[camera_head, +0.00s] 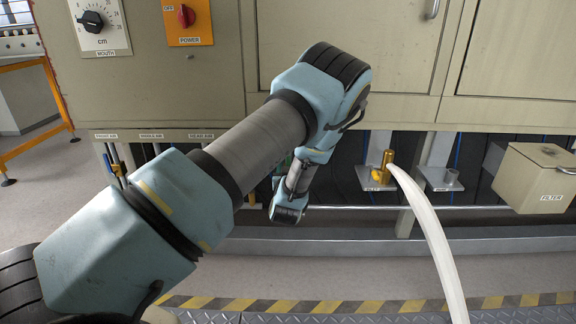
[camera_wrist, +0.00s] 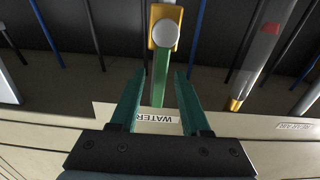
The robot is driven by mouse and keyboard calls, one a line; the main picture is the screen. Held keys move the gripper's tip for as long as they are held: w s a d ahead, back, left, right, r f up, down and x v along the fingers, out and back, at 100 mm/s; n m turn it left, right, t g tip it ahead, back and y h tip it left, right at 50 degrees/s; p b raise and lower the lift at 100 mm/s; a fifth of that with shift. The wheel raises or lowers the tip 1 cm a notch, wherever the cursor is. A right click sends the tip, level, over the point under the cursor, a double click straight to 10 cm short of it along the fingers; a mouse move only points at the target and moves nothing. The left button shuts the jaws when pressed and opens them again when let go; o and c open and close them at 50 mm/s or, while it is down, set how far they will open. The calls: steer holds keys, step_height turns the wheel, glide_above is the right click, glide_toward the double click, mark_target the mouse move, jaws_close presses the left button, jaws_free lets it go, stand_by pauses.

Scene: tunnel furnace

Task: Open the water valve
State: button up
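The water valve shows in the wrist view. It has a yellow body (camera_wrist: 155,14) with a round grey cap and a straight green handle (camera_wrist: 160,82). The handle points down the picture toward the WATER label (camera_wrist: 156,119), which appears upside down on the beige panel. My gripper (camera_wrist: 160,76) has two teal fingers standing apart, one on each side of the green handle. I see gaps between the handle and the fingers, so it is not clamped. In the head view my arm hides the water valve and most of the gripper.
In the head view, a brass fitting (camera_head: 386,170) with a white hose (camera_head: 436,240) and a filter box (camera_head: 535,178) stand right of my arm.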

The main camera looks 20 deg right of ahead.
steer(key=p+v, duration=0.1)
steer(key=v, duration=1)
steer(key=shift+p, duration=0.35)
steer(key=shift+w, duration=0.1)
steer(key=w+a+r+n+g+y, duration=0.2)
steer(key=w+a+g+y, duration=0.1)
steer(key=a, duration=0.4)
steer(key=w+a+r+n+g+y, duration=0.2)
steer(key=w+a+g+y, duration=0.15)
steer(key=a, duration=0.45)
steer(key=s+a+r+g, duration=0.4)
steer(key=s+a+r, duration=0.1)
steer(key=s+a, duration=0.45)
steer(key=s+a+r+g, duration=0.4)
steer(key=s+a, duration=0.4)
steer(key=a, duration=0.2)
step_height(320, 180, up, 31)
steer(key=p, duration=3.1)
steer(key=shift+s+a+r+y, duration=0.2)
steer(key=shift+s+y, duration=0.15)
steer(key=shift+y, duration=0.1)
